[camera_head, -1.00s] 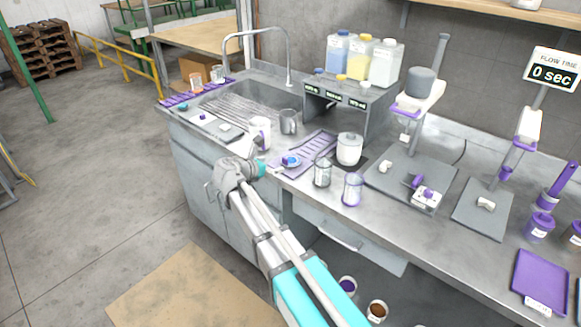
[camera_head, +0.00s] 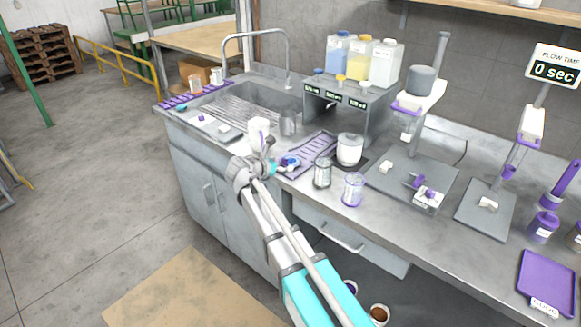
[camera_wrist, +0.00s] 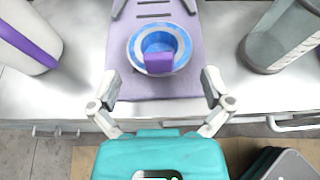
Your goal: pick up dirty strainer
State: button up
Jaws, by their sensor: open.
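A small round blue-and-white piece (camera_wrist: 160,45) with a purple block on it sits on a purple mat (camera_wrist: 190,80) in the wrist view; I take it for the strainer. In the head view the blue piece (camera_head: 291,160) shows just right of my gripper (camera_head: 268,157), on the mat's near end. My gripper (camera_wrist: 160,88) is open in the wrist view, its fingertips apart to the left and right, just on the near side of the piece. Nothing is between the fingers. I cannot tell how high they are above the mat.
A white cup with a purple band (camera_wrist: 25,40) stands left of the mat, and a grey-and-clear cup (camera_wrist: 275,40) stands right. A white lidded jar (camera_head: 349,150) and a purple-rimmed glass (camera_head: 353,190) are further right. The counter's front edge runs under my gripper.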

jog(key=shift+x, duration=0.75)
grip_shut()
dwell(0.4)
jog(key=shift+r, duration=0.15)
notch_tip(320, 180, up, 2)
jog(key=shift+r+p, duration=0.25)
jog(key=shift+p, duration=1)
jog(key=d+r+p+v, duration=0.1)
jog(key=p+v, duration=0.4)
jog(key=v, duration=0.3)
jog(key=d+r+p+v, duration=0.1)
jog(key=r+p+v, duration=0.1)
jog(key=p+v, duration=0.3)
jog(key=v, duration=0.4)
jog(key=shift+w+r, duration=0.25)
jog(key=shift+r, duration=0.05)
